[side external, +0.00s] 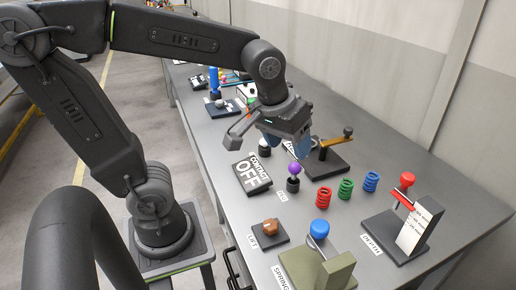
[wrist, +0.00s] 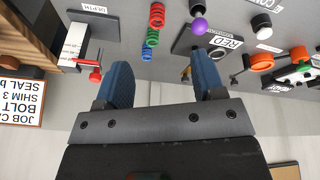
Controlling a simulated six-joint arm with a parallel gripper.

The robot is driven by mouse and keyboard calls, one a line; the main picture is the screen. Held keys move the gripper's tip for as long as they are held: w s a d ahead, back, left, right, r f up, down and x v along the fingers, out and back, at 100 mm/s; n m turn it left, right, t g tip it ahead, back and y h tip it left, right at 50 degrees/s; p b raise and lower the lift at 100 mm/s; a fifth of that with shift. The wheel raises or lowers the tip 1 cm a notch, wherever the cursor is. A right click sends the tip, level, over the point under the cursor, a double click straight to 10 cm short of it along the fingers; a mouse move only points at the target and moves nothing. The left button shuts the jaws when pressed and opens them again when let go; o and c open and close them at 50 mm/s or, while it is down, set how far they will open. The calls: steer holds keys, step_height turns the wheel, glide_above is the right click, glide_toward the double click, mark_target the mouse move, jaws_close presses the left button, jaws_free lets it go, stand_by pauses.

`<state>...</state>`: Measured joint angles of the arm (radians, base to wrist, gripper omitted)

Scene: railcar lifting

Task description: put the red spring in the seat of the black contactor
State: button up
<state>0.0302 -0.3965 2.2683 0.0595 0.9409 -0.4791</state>
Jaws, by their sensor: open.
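The red spring (side external: 323,198) stands upright on the grey table, at the near end of a row with a green spring (side external: 345,189) and a blue spring (side external: 371,182). It also shows at the top of the wrist view (wrist: 157,14). My gripper (side external: 287,145) is open and empty, above the table and back to the left of the springs. Its blue fingers are apart in the wrist view (wrist: 163,80). A black-based device with an orange lever (side external: 337,143) stands beside the gripper, partly hidden by it. I cannot tell which device is the black contactor, and its seat is not discernible.
A red-handled gauge (side external: 405,187) stands right. A blue-knobbed olive fixture (side external: 330,272) and a brown piece (side external: 270,227) are in front. Bare table lies behind the springs.

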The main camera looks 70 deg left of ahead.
steer(key=s+m, duration=0.2)
steer(key=s, duration=0.1)
steer(key=s+m+t, duration=0.1)
steer(key=s+m, duration=0.1)
steer(key=shift+s+r+t, duration=0.1)
steer(key=shift+s+t, duration=0.2)
steer(key=shift+s, duration=0.1)
steer(key=shift+o, duration=0.4)
steer(key=shift+s+m, duration=0.4)
steer(key=shift+s, duration=0.05)
